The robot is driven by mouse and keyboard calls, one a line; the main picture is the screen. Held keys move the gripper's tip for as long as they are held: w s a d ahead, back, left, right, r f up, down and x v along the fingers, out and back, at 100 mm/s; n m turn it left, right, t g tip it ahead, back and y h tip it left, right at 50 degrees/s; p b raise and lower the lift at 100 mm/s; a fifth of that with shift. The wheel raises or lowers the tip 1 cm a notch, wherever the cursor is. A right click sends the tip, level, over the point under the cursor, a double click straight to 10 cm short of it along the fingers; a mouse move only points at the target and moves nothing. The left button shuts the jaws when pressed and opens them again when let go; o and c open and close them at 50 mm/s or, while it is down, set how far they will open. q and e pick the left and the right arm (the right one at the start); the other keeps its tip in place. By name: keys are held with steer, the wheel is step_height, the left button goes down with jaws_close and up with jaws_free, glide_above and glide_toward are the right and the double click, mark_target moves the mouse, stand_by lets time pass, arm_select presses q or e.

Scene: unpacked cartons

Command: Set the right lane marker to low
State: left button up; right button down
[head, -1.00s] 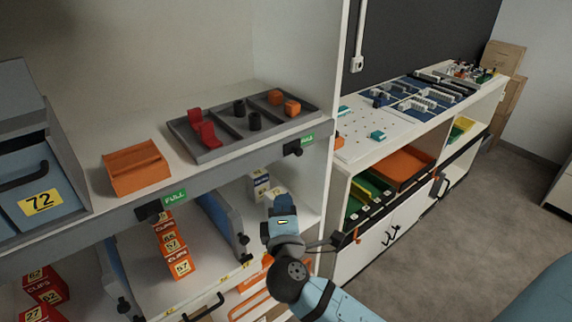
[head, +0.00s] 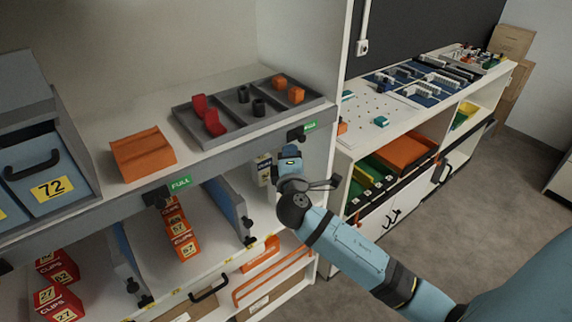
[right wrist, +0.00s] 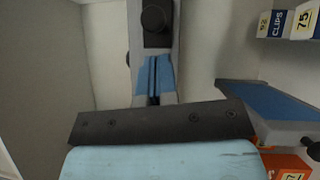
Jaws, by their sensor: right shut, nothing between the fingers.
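The right lane marker is a black knob (head: 296,134) with a green label (head: 310,126) on the front edge of the upper shelf; the label's text is too small to read fully. My right gripper (head: 291,150) is shut and empty, just below and in front of this knob. In the right wrist view, the blue fingers (right wrist: 153,80) are together, and a black knob (right wrist: 156,17) on a grey strip lies beyond their tips. I cannot tell whether they touch it. A left marker (head: 157,197) with a green FULL label (head: 180,184) sits farther left. My left gripper is not in view.
A grey tray (head: 240,139) with red, black and orange pieces and an orange bin (head: 142,154) stand on the upper shelf. Below are lanes with orange clip boxes (head: 181,232) and a blue divider (head: 226,206). A white side panel (head: 338,70) rises at right.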

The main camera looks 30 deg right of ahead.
steer(key=shift+w+d+r, duration=0.15)
steer(key=shift+d+r, duration=0.05)
steer(key=shift+d, duration=0.7)
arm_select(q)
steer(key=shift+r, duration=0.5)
arm_select(e)
steer(key=shift+d, duration=0.15)
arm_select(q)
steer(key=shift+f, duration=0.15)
arm_select(e)
steer(key=d, duration=0.6)
steer(key=shift+w, duration=0.25)
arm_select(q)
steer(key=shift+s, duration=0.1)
